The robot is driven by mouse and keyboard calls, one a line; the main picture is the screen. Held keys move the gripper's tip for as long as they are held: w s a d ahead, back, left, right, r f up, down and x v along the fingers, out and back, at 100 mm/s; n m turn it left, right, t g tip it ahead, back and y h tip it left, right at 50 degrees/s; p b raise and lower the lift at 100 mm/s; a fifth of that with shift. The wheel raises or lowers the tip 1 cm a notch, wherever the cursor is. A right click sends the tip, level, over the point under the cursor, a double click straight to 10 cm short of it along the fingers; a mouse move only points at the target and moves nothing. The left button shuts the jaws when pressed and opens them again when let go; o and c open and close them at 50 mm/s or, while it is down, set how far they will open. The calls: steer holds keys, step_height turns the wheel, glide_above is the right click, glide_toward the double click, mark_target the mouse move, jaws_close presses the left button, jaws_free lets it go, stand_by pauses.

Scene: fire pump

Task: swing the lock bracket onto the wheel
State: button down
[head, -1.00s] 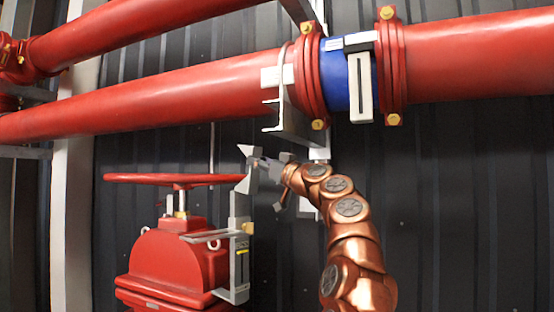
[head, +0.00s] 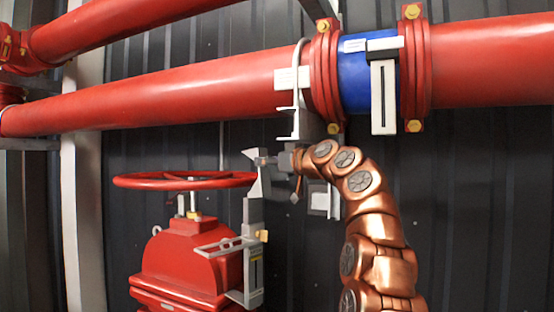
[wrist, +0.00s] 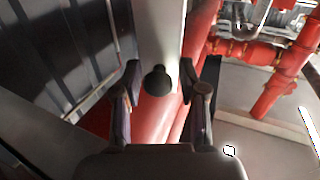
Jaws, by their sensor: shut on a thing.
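The red wheel (head: 185,181) sits level on top of a red valve body (head: 185,258) at the lower left of the head view. The grey lock bracket (head: 253,212) stands upright at the wheel's right side, its pointed upper end close to the rim. I cannot tell whether it touches the rim. My gripper (head: 268,162) is at the bracket's upper end, right of the wheel, and shut on it. In the wrist view my two fingers (wrist: 160,92) flank a pale bar with a dark round knob (wrist: 157,82). The exact contact is hidden.
A large red pipe (head: 190,92) with a blue section (head: 355,83) and bolted flanges runs above my gripper. A grey pipe support (head: 303,120) hangs just above it. A pale post (head: 83,180) stands left. The dark ribbed wall (head: 480,200) is behind.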

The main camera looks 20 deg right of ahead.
steer(key=shift+d+r, duration=0.15)
steer(key=shift+d, duration=0.05)
steer(key=c, duration=0.9)
jaws_free()
steer(key=shift+s+d, duration=0.1)
steer(key=shift+s, duration=0.05)
steer(key=v, duration=1.1)
steer(key=shift+s, duration=0.4)
